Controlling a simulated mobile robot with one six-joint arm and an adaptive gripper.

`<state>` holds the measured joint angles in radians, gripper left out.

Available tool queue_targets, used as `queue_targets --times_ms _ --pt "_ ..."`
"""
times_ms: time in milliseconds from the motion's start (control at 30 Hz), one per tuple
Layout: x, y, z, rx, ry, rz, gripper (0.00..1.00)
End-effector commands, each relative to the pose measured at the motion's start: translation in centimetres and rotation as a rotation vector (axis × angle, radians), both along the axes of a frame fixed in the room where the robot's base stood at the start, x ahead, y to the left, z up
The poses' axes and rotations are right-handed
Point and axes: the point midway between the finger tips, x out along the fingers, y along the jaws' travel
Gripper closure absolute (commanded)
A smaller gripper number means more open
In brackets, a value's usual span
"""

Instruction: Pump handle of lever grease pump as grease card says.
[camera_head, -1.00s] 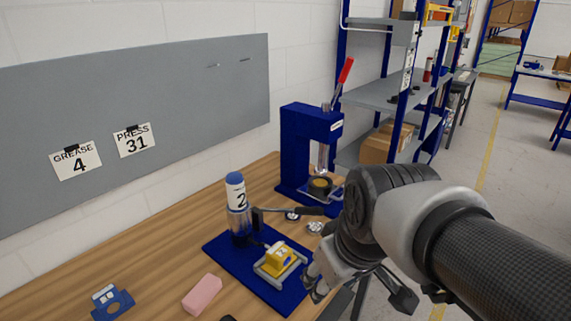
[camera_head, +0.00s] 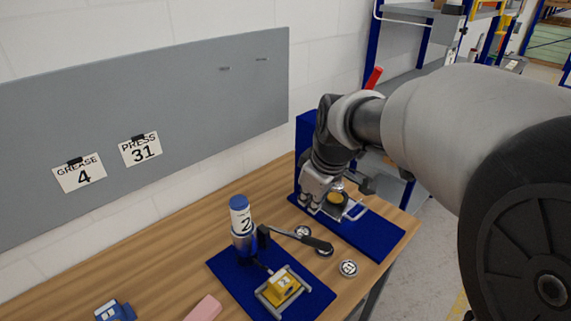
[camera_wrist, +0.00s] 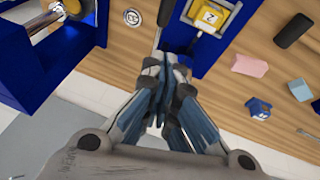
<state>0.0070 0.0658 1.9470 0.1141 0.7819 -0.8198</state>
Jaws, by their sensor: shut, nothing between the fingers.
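The lever grease pump (camera_head: 244,247) stands on a blue base plate, with a blue cap and a white label reading 2. Its lever handle (camera_head: 312,242) has a dark grip and reaches out to the right, dipping slightly. A yellow block (camera_head: 281,283) sits in a grey cradle on the same plate. The grease card (camera_head: 78,172) on the grey board reads GREASE 4. My gripper (camera_head: 316,206) is shut and empty, beyond the handle and in front of the press. In the wrist view my gripper (camera_wrist: 172,62) points toward the dark handle (camera_wrist: 166,12); whether they touch is unclear.
The blue press (camera_head: 305,135) with its red lever stands behind my gripper, partly hidden by my arm. A card (camera_head: 140,149) reads PRESS 31. Round discs (camera_head: 348,268) lie near the handle. A pink block (camera_head: 205,308) and a blue part (camera_head: 115,311) lie in front.

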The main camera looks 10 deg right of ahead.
Motion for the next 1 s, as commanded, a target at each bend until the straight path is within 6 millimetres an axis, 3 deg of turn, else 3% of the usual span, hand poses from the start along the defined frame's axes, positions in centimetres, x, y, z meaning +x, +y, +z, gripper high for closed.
queue_targets --times_ms 167,600,800,1000 --pt "0.5 0.1 -1.9 0.000 0.004 0.000 1.00" --pt "3.2 0.5 -10.4 0.000 0.004 -0.003 1.00" --pt "2.5 -0.6 -12.3 0.000 0.002 -0.002 1.00" --pt "2.4 -0.9 -12.8 0.000 0.001 -0.002 1.00"
